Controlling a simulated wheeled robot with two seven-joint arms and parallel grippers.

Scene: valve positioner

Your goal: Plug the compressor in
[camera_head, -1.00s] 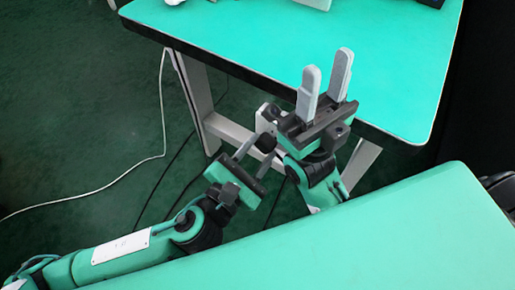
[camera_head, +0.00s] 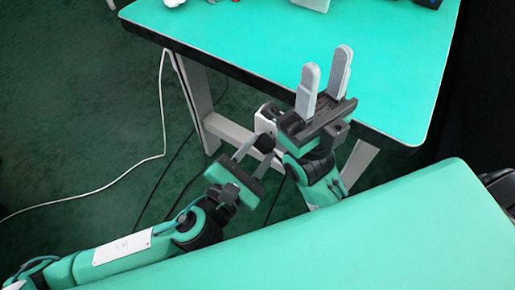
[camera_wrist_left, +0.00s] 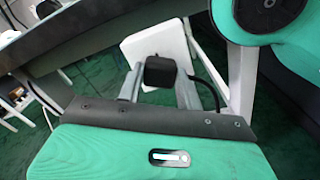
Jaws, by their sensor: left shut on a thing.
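My left gripper (camera_head: 251,146) is shut on a black plug (camera_head: 265,143), beside the table's leg frame. In the left wrist view the plug (camera_wrist_left: 160,71) sits between the two grey fingers, and a dark cable (camera_wrist_left: 209,88) runs off to its right. A white box (camera_head: 265,119), likely the socket, is by the table leg. In the wrist view the white box (camera_wrist_left: 152,46) is right behind the plug. I cannot tell whether they touch. My right gripper (camera_head: 325,84) is open and empty, fingers pointing up, just in front of the table edge. I cannot make out the compressor.
A green table (camera_head: 300,50) with a dark edge stands at the back, with partly cropped items along its top. Another green surface (camera_head: 350,240) fills the front right. A white cable (camera_head: 163,110) and dark cables (camera_head: 165,170) cross the dark green floor.

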